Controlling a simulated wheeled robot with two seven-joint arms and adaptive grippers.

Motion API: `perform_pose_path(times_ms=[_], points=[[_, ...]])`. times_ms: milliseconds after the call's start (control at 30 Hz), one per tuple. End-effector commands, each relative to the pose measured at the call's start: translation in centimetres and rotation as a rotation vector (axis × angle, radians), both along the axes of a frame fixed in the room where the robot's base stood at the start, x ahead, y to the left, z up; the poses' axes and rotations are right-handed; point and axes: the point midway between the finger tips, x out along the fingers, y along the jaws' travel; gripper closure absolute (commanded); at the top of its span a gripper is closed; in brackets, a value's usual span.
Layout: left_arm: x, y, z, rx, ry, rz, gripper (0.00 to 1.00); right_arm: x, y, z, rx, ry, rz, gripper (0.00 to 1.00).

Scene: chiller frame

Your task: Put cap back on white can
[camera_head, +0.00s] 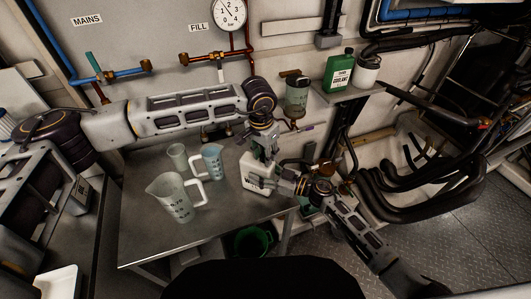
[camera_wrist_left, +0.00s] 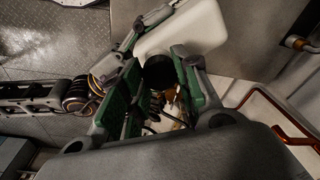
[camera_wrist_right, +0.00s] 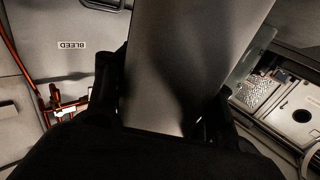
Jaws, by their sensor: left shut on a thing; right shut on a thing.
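The white can (camera_head: 256,178) stands on the metal table near its right edge. My right gripper (camera_head: 272,184) is shut on the can from the right side. My left gripper (camera_head: 262,146) points down above the can's top. In the left wrist view the black cap (camera_wrist_left: 158,72) lies between the green pads of my left gripper (camera_wrist_left: 160,85), which is shut on it. The cap is right at the white can (camera_wrist_left: 190,28); I cannot tell whether it is seated. In the right wrist view a broad grey surface fills the space between the fingers of my right gripper (camera_wrist_right: 165,125).
A large clear jug (camera_head: 174,199), a smaller jug (camera_head: 213,162) and a cup (camera_head: 177,157) stand on the table's left part. A green coolant bottle (camera_head: 338,72) and a white canister (camera_head: 367,70) are on a shelf. Black hoses (camera_head: 410,195) crowd the right. A green bucket (camera_head: 250,241) is below.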

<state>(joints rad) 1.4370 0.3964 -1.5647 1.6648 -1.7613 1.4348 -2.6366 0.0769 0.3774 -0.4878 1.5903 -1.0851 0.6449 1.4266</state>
Motion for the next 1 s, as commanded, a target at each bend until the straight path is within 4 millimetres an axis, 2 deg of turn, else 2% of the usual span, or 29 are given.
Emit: perform_pose_path(times_ms=[267, 600, 633, 767, 1000], points=[[0.02, 0.03, 0.05, -0.002, 0.000, -0.158, 0.78, 0.02, -0.01, -0.01, 0.000, 0.001, -0.001, 1.00], [0.02, 0.01, 0.06, -0.002, -0.001, -0.173, 0.78, 0.02, -0.01, -0.01, 0.000, 0.001, -0.001, 1.00], [0.03, 0.01, 0.06, -0.002, -0.001, -0.173, 0.66, 0.02, -0.01, -0.01, 0.000, 0.001, -0.001, 1.00], [0.02, 0.02, 0.05, -0.002, -0.001, -0.172, 0.49, 0.02, -0.01, -0.01, 0.000, 0.001, -0.001, 1.00], [0.02, 0.02, 0.02, -0.002, -0.001, -0.171, 0.47, 0.01, 0.00, -0.01, 0.000, 0.001, -0.001, 1.00]])
